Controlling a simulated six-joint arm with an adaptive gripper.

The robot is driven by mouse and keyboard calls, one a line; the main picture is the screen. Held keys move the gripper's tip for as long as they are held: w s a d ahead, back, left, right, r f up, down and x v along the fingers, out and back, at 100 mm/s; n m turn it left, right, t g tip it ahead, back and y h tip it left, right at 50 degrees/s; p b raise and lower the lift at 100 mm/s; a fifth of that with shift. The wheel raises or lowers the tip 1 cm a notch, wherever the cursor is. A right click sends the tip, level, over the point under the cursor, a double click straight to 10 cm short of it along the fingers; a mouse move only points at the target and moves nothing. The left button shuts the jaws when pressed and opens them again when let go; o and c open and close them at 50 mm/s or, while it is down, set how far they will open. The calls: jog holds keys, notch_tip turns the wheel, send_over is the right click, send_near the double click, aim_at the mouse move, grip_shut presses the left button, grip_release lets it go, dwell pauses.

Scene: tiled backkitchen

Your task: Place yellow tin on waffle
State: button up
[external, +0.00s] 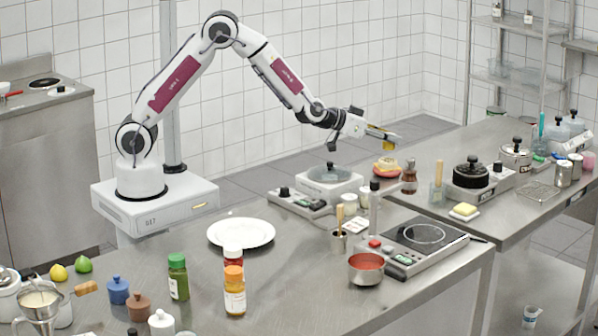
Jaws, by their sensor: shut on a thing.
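My gripper (383,135) is at the end of the outstretched arm, over the far side of the counter. It is shut on the yellow tin (388,146), a small yellow shape at the fingertips that is partly hidden by them. Below it in the picture is a small round stacked item (386,168) with a tan-yellow top and reddish sides, which looks like the waffle. The tin appears just above this item, with a small gap between them. The exact alignment in depth cannot be told from this one view.
A dark brown bottle (409,177) stands just right of the stacked item. A white appliance with a glass lid (331,175) is to its left. A hot plate (428,236) and a pot of red sauce (366,268) stand nearer. A white plate (241,234) is empty.

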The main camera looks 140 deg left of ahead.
aim_at(383, 145)
jog(key=shift+f, duration=1.7)
jog(key=shift+f, duration=0.15)
jog(key=o, duration=1.1)
jog(key=shift+s+d+r, duration=0.2)
jog(key=shift+d+r, duration=0.25)
jog(key=shift+d, duration=0.1)
jog(key=shift+v, duration=5.35)
jog(key=shift+f, duration=0.1)
